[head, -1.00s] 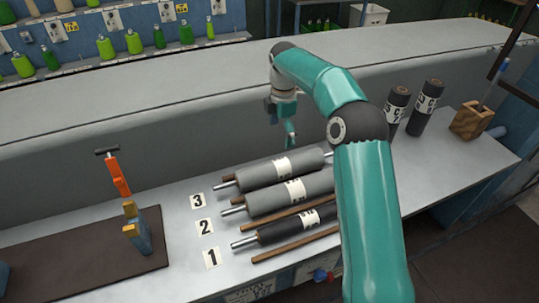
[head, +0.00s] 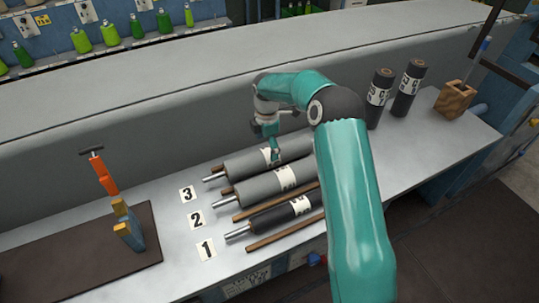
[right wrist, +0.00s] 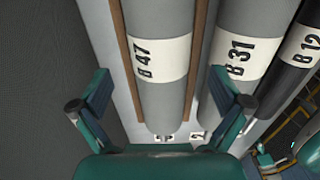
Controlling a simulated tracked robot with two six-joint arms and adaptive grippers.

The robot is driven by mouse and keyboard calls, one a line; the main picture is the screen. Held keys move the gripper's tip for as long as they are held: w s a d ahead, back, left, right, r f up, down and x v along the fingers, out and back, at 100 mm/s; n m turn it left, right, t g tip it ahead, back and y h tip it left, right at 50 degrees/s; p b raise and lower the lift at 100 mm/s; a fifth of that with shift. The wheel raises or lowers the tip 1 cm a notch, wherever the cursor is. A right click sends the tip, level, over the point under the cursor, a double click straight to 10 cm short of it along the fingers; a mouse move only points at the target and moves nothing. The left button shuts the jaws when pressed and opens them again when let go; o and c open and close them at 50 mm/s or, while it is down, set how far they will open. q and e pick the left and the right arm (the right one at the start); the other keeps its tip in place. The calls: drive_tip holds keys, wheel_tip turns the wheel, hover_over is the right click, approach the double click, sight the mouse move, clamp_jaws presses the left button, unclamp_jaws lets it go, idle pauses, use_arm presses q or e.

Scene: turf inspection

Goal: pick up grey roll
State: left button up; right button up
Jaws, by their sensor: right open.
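Two grey rolls lie side by side on the bench. The far grey roll (head: 241,164) is beside card 3, and its label reads B 47 in the right wrist view (right wrist: 162,97). The second grey roll (head: 256,187) is beside card 2, and its label reads B 31 in the right wrist view (right wrist: 228,75). My right gripper (head: 272,152) is open and empty, just above the far grey roll near its label. In the right wrist view its fingers (right wrist: 160,95) stand apart on either side of the B 47 roll. My arm hides the rolls' right ends. My left gripper is not in view.
A black roll (head: 268,220) labelled B 12 lies nearest the front, with wooden strips between rolls. Two dark rolls (head: 379,98) stand upright near a wooden box (head: 456,100). A brown mat (head: 75,262) with tools is at left. A grey wall (head: 150,138) runs behind.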

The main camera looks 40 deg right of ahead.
sight(269, 149)
drive_tip(key=f, duration=0.1)
drive_tip(key=f+p, duration=0.1)
drive_tip(key=f, duration=0.2)
drive_tip(key=shift+s+d+f, duration=0.15)
drive_tip(key=shift+d, duration=0.25)
drive_tip(key=shift+f, duration=0.35)
drive_tip(key=shift+c, duration=0.3)
drive_tip(key=c, duration=1.6)
drive_tip(key=shift+r, duration=0.15)
drive_tip(key=shift+c, duration=0.9)
drive_tip(key=shift+r, duration=0.1)
